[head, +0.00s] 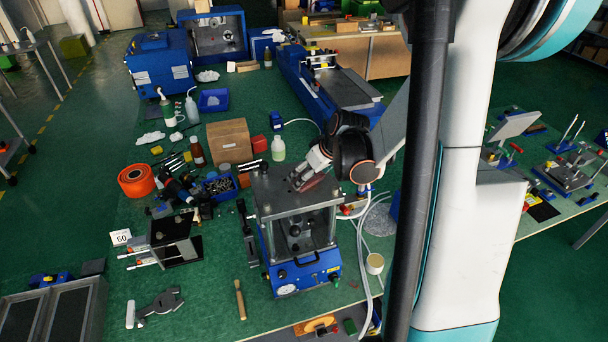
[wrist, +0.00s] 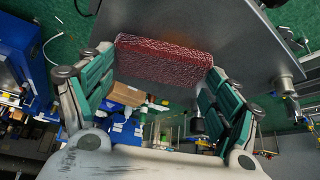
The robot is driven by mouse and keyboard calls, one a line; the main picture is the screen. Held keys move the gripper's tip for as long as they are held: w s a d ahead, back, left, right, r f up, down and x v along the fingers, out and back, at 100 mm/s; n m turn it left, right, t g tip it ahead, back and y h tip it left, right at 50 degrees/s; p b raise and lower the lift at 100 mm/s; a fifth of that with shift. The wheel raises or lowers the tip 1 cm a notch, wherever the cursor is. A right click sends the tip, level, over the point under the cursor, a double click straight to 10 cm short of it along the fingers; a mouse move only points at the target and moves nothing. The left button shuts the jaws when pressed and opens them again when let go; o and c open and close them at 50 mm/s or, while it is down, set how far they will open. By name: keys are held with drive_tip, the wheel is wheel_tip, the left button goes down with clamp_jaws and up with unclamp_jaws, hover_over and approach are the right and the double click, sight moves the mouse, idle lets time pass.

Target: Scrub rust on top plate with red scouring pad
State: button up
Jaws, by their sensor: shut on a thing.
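My gripper (head: 308,176) is over the grey top plate (head: 275,200) of the blue-based press, near its back right part. In the wrist view, my gripper (wrist: 163,68) is shut on the red scouring pad (wrist: 163,60), a rough red block between its two green-padded fingers. The pad lies against or just above the grey plate (wrist: 235,25); I cannot tell whether it touches. A little red of the pad shows below the fingers in the head view.
Pale hoses run right of the press.

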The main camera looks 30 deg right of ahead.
sight(295, 181)
drive_tip(key=shift+w+a+b, duration=0.15)
drive_tip(key=shift+w+a, duration=0.05)
drive_tip(key=shift+a, duration=0.5)
drive_tip(key=shift+w+a+b, duration=0.1)
drive_tip(key=shift+w+a, duration=0.1)
drive_tip(key=shift+a, duration=0.5)
drive_tip(key=shift+w+a+b, duration=0.15)
drive_tip(key=shift+w+a, duration=0.05)
drive_tip(key=shift+a, duration=0.5)
drive_tip(key=shift+r+p, duration=1.65)
drive_tip(key=shift+r, duration=0.85)
